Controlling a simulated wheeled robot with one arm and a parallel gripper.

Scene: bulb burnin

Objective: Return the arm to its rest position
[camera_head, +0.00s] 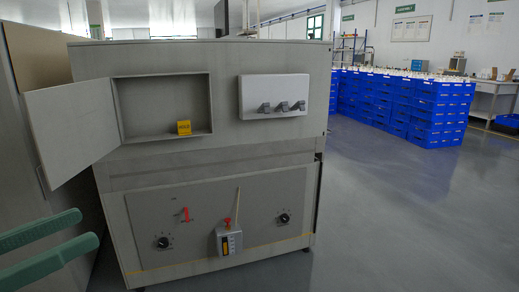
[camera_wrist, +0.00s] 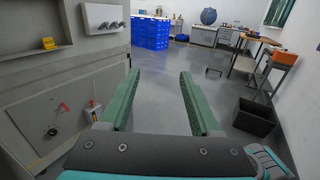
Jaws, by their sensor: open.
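My gripper (camera_wrist: 157,88) shows in the wrist view as two green fingers spread wide apart, with nothing between them. In the head view the green fingers of my gripper (camera_head: 88,228) reach in from the lower left edge, in front of the grey cabinet (camera_head: 200,175). They appear apart from the cabinet. The rest of my arm is out of the head view. In the wrist view the cabinet (camera_wrist: 75,80) stands to the left of the fingers, and open floor lies beyond the fingertips.
The cabinet's compartment door (camera_head: 72,130) hangs open to the left; a yellow block (camera_head: 184,128) sits inside. Below are a red handle (camera_head: 185,214), knobs and a grey box with a red top (camera_head: 228,240). Blue crates (camera_head: 400,105) stand behind. A dark bin (camera_wrist: 254,117) stands right.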

